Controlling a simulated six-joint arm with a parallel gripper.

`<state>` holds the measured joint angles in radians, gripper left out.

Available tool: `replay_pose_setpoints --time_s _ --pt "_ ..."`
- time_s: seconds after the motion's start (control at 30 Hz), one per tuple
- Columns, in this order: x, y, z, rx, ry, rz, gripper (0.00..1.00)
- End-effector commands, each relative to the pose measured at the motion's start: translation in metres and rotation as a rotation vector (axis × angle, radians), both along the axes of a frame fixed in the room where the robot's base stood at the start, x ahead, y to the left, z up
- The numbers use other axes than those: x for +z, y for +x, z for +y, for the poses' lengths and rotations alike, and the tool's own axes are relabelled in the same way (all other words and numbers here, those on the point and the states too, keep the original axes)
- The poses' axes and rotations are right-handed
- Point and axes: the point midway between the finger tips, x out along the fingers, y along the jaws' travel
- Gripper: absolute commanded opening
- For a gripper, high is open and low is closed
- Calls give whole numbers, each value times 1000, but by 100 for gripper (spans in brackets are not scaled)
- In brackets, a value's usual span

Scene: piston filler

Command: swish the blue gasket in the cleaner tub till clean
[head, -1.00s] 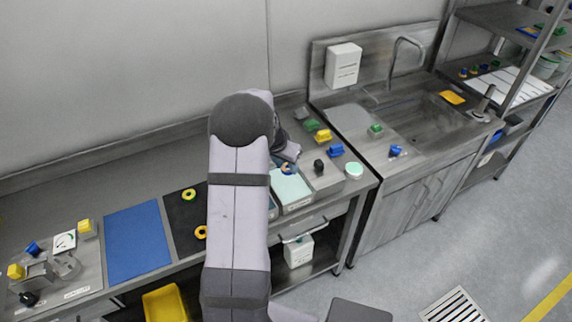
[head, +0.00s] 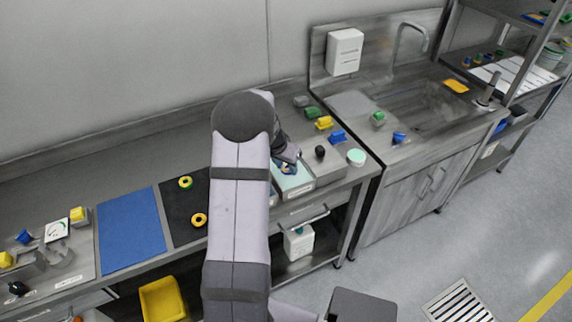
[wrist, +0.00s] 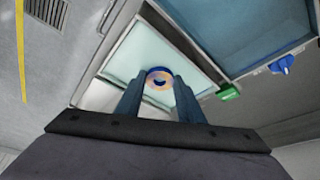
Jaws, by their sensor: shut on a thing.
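My gripper (wrist: 158,92) is shut on the blue gasket (wrist: 159,77), a ring held upright between the fingertips in the wrist view. Orange-pink marks show on its face. The cleaner tub (wrist: 128,50), holding pale teal liquid, lies behind the gasket in that view. In the head view, the gasket (head: 288,168) is at the far end of the tub (head: 300,192), partly hidden by my wrist. I cannot tell whether the gasket touches the liquid.
A black knob (head: 320,152) and a round white-and-teal pot (head: 356,157) stand right of the tub. Two yellow rings (head: 185,182) lie on the black mat (head: 178,208) to the left. A sink (head: 440,105) is further right.

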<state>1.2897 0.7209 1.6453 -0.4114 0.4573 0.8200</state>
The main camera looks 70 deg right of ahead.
Motion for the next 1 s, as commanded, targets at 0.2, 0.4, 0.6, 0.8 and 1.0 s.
replay_pose_setpoints --time_s 0.2,0.4,0.6,0.8,1.0 --pt "-22 0 0 0 -1 0 13" --pt "-30 0 0 0 -1 0 13" --pt "-32 0 -1 0 -1 0 13" --pt "-31 0 0 0 -1 0 13" --pt "-32 0 -1 0 -2 -1 13"
